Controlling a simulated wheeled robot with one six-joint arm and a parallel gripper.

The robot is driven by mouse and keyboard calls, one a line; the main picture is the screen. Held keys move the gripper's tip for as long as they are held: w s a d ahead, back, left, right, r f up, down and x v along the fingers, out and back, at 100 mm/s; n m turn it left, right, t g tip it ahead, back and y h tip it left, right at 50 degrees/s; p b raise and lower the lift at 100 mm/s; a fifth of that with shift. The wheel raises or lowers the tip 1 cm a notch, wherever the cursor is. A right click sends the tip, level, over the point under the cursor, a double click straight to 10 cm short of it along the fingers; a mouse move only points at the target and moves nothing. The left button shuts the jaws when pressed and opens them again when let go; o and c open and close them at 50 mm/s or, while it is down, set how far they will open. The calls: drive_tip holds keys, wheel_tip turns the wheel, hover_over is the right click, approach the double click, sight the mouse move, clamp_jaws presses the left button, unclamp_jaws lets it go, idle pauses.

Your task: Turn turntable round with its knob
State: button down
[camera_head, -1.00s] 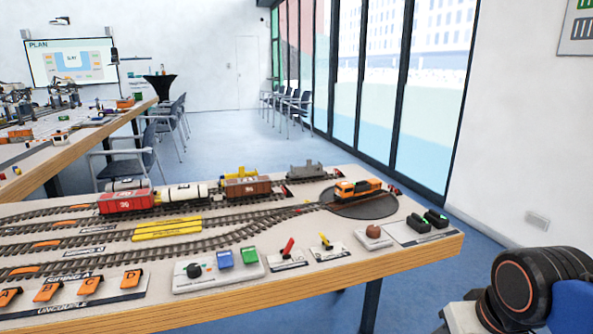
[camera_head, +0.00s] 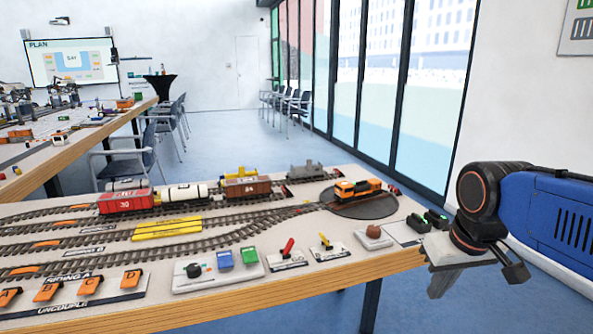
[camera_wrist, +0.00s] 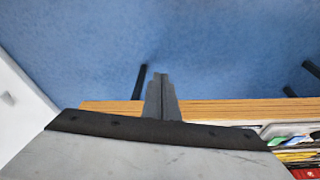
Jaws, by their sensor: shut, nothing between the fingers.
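The turntable (camera_head: 375,210) is a dark round disc set in the right end of the layout table, with an orange locomotive (camera_head: 358,190) standing on it. A brown round knob (camera_head: 373,231) sits on a small pale plate in front of the turntable, near the table's front edge. My gripper (camera_head: 437,292) is at the table's right end, to the right of the knob and apart from it. It points downward. In the wrist view its fingers (camera_wrist: 160,82) are together and empty, above the blue floor and the table's wooden edge (camera_wrist: 220,107).
Green-and-black blocks (camera_head: 433,219) stand at the table's right end, close to my wrist. Wagons (camera_head: 125,201) stand on the tracks behind. The floor (camera_head: 440,310) is clear in front of the table's right end.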

drive_tip(key=w+a+r+n+g, duration=0.1)
drive_tip(key=w+a+r+g, duration=0.15)
drive_tip(key=w, duration=0.85)
drive_tip(key=w+a+r+n+g, duration=0.1)
drive_tip(key=w+a+r+n, duration=0.2)
drive_tip(key=w, duration=0.9)
drive_tip(key=shift+m, duration=0.7)
drive_tip(key=shift+s+d+f, duration=0.1)
drive_tip(key=shift+f, duration=1.4)
drive_tip(key=shift+s+d+f, duration=0.1)
drive_tip(key=shift+f, duration=1.35)
drive_tip(key=shift+w, duration=0.15)
drive_tip(key=shift+d, duration=0.1)
drive_tip(key=shift+s+d, duration=0.1)
drive_tip(key=shift+s, duration=0.2)
drive_tip(key=shift+r, duration=0.1)
drive_tip(key=shift+r, duration=2.9)
